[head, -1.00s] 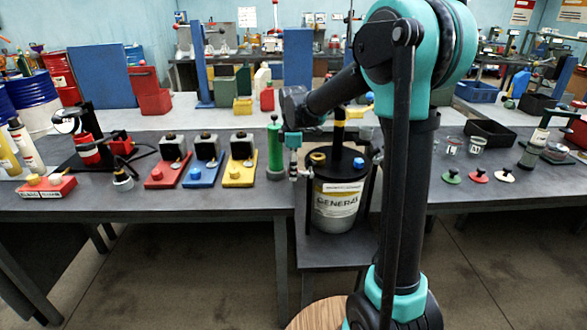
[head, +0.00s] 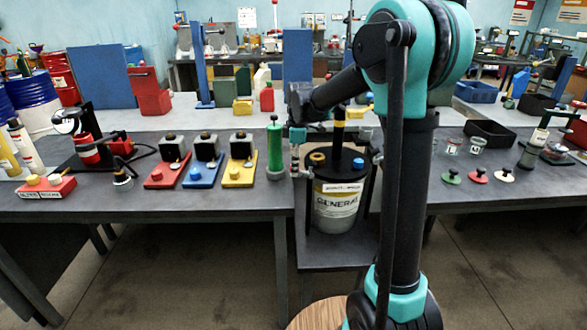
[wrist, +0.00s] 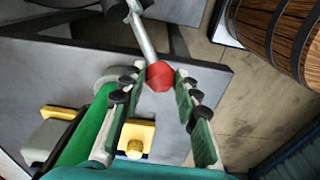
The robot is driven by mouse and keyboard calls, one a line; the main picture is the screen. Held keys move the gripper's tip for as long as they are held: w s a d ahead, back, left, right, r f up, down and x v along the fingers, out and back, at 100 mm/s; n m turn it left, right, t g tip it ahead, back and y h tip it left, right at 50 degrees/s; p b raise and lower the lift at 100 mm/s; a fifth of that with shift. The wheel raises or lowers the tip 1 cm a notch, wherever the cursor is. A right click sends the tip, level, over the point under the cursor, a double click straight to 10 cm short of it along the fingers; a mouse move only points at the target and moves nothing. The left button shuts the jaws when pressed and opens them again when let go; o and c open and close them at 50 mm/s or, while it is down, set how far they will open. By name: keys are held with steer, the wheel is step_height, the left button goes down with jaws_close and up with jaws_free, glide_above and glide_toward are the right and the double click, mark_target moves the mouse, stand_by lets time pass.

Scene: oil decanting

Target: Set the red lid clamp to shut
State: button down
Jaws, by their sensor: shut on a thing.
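The red lid clamp shows in the wrist view as a red faceted knob (wrist: 160,77) on the end of a grey rod. My gripper (wrist: 162,80) is shut on this knob, with a green-padded finger on either side of it. In the head view my gripper (head: 296,172) points down between the green cylinder and the black-lidded drum. I cannot make out the red knob there. How far the clamp is turned cannot be told.
The green cylinder (head: 275,148) stands close left of my gripper. Red (head: 168,172), blue (head: 203,172) and yellow (head: 240,172) blocks stand further left. A blue knob (head: 358,163) and an upright black post are on the drum lid. Small green, red and cream knobs lie at right.

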mark_target(309, 163)
steer(key=shift+w+d+r, duration=0.35)
steer(key=shift+d+r, duration=0.05)
steer(key=shift+r, duration=0.1)
steer(key=shift+w+d+r, duration=0.45)
steer(key=shift+w+d, duration=0.05)
steer(key=shift+d, duration=0.1)
steer(key=shift+w+d+r, duration=0.4)
steer(key=shift+w+d, duration=0.05)
steer(key=shift+d, duration=0.15)
steer(key=shift+w+d+r, duration=0.2)
steer(key=shift+w+d, duration=0.45)
steer(key=shift+d, duration=0.1)
steer(key=shift+w+d+r, duration=0.15)
steer(key=shift+w+d, duration=0.5)
steer(key=shift+d, duration=0.05)
steer(key=c, duration=1.1)
jaws_free()
steer(key=r, duration=0.8)
steer(key=d+r, duration=0.1)
steer(key=r, duration=0.3)
steer(key=shift+w+d, duration=0.1)
